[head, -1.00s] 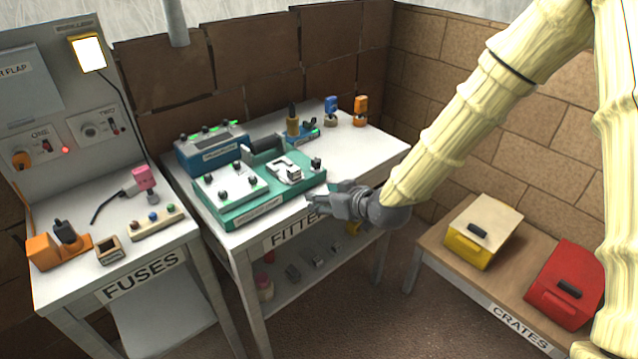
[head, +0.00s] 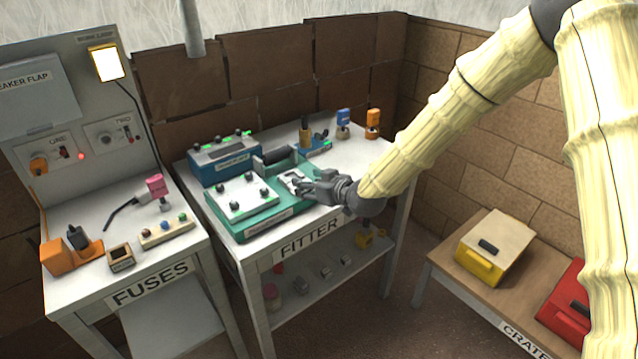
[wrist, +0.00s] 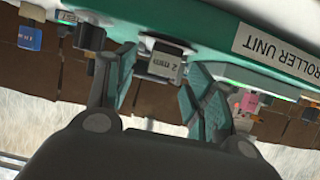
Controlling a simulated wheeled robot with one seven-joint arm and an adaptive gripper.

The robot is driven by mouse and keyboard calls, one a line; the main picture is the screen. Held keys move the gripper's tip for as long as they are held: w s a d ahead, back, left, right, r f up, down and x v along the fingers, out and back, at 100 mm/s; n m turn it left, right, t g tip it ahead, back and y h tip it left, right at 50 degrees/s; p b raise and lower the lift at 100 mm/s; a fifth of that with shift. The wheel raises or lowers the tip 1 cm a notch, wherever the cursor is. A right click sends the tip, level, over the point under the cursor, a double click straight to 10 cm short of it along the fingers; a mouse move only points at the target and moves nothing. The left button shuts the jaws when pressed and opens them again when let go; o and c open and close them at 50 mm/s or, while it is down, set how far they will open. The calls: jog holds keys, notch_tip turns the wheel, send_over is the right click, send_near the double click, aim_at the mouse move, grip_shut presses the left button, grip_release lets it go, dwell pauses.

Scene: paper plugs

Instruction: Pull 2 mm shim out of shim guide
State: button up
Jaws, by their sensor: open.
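The shim, a small grey block marked "2 mm" (wrist: 165,66), shows in the wrist view at the edge of the teal controller unit (head: 262,226). The shim guide appears to be the pale fitting (head: 290,176) on the right part of that unit; the head view shows it small and partly covered by my gripper (head: 301,186). In the wrist view my gripper (wrist: 160,80) is open, one teal-padded finger on each side of the shim. A gap shows between the shim and each finger. How deep the shim sits is hidden.
A white plate with several dark knobs (head: 243,196) covers the unit's left part, and a black handle (head: 275,157) stands behind. A blue box (head: 222,165) is at the back left. Orange (head: 373,122) and blue (head: 343,121) plugs stand at the back right.

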jog(key=shift+x, duration=1)
jog(key=shift+c, duration=0.4)
jog(key=shift+s, duration=0.1)
grip_shut()
